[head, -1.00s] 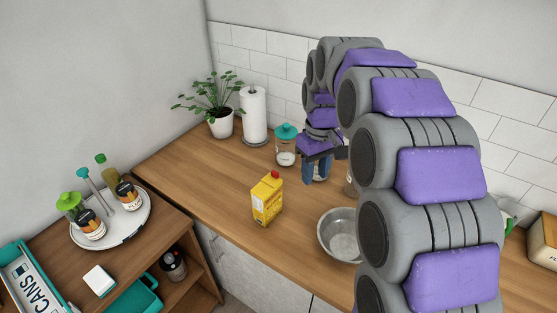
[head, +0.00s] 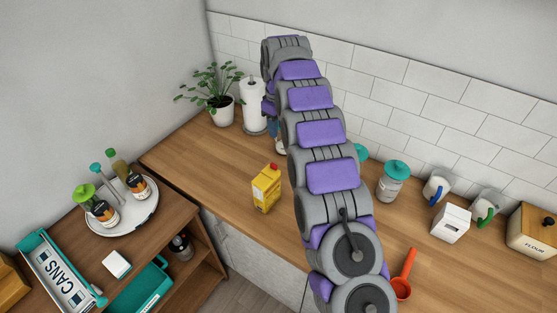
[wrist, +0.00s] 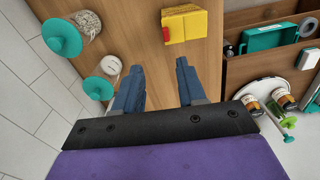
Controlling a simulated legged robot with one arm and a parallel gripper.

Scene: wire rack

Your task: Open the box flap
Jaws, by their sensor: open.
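A yellow carton with a red cap (head: 266,189) stands on the wooden counter. It also shows at the top of the wrist view (wrist: 185,26), ahead of my gripper (wrist: 158,82). My gripper is open and empty, its blue fingers apart from the carton. In the head view my arm hides most of the gripper. A small white box (head: 451,223) stands on the counter at the right. I cannot tell which box has the flap, and I see no raised flap.
Teal-lidded jars (wrist: 62,37), (wrist: 99,88) are left of my fingers in the wrist view. A potted plant (head: 222,106) and paper towel roll (head: 253,105) stand at the back. Mugs (head: 437,187), an orange scoop (head: 402,280) and a flour bin (head: 532,231) are at the right.

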